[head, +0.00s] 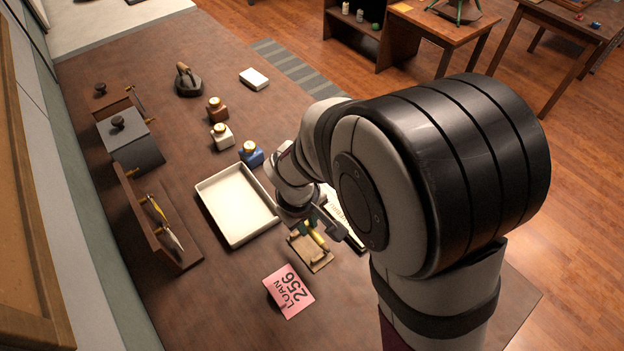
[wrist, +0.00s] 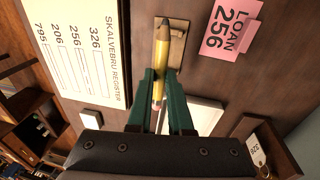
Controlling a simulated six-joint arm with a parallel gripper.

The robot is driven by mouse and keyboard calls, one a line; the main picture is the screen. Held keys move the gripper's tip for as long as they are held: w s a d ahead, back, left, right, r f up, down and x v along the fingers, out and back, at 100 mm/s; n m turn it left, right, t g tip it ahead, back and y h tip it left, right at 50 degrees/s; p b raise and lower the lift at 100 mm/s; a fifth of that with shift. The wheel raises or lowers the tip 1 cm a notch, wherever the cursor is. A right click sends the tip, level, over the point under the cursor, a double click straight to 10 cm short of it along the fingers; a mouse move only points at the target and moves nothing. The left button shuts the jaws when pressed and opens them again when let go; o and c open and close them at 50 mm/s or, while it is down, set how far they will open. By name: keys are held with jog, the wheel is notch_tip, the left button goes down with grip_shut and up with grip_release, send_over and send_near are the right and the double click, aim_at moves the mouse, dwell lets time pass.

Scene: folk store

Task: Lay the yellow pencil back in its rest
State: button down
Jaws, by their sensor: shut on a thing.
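The yellow pencil (wrist: 162,50) is between the two green fingers of my gripper (wrist: 160,82) in the wrist view. The fingers are shut on it near one end, and its dark tip points away from them. The pencil's far part lies over the tan rest (wrist: 178,40). I cannot tell whether pencil and rest touch. In the head view the pencil (head: 318,239) shows just above the rest (head: 323,264), with my gripper (head: 311,229) close over it. My arm hides part of this area.
A pink LOAN 256 card (head: 289,291) lies in front of the rest. A white tray (head: 205,209) stands to the left, with a blue ink bottle (head: 251,154) behind it. A register sheet (wrist: 80,45) lies beside the rest. A wooden rack (head: 160,230) stands further left.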

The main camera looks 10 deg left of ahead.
jog(key=shift+f, duration=3.55)
jog(key=c, duration=0.8)
grip_release()
jog(key=shift+o, duration=0.2)
notch_tip(320, 180, up, 16)
jog(key=s+a, duration=0.1)
jog(key=s, duration=0.1)
jog(key=shift+s+f, duration=0.2)
